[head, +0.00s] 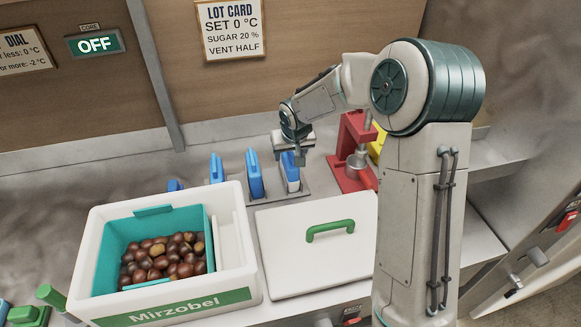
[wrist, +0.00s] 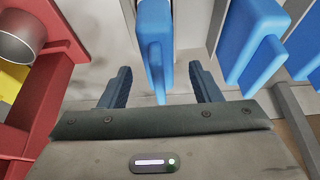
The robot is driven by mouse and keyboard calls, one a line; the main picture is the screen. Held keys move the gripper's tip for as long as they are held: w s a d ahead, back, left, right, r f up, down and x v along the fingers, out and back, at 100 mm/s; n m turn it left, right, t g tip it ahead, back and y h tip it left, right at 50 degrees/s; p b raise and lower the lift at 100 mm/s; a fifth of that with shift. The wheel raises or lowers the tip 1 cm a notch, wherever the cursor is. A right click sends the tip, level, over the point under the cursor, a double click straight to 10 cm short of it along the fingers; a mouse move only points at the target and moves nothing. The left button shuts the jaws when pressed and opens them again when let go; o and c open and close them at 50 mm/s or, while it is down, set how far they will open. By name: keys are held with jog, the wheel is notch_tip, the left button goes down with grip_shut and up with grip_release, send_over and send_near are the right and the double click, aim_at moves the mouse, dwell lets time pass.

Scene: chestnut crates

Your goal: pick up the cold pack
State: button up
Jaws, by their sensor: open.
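Several blue cold packs stand upright in a row behind the crate. The rightmost pack (head: 291,178) is under my gripper (head: 299,157), with the middle pack (head: 255,177) and another pack (head: 217,169) to its left. In the wrist view, my gripper (wrist: 160,70) is open, and a blue pack (wrist: 156,45) with a raised grip lies between the lines of its two fingers. No finger visibly touches it. A second pack (wrist: 253,40) stands to the right there. The packs' lower ends are partly hidden.
A red press-like stand (head: 352,150) is close on the right of the packs; its red frame (wrist: 55,80) fills the wrist view's left. A white crate (head: 235,255) holding chestnuts (head: 165,258) and a white lid (head: 320,265) with a green handle lie in front.

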aim_at(289, 159)
jog(key=shift+p+x, duration=0.3)
jog(key=shift+x, duration=1.7)
jog(key=shift+d, duration=0.1)
grip_shut()
jog(key=shift+r, duration=0.1)
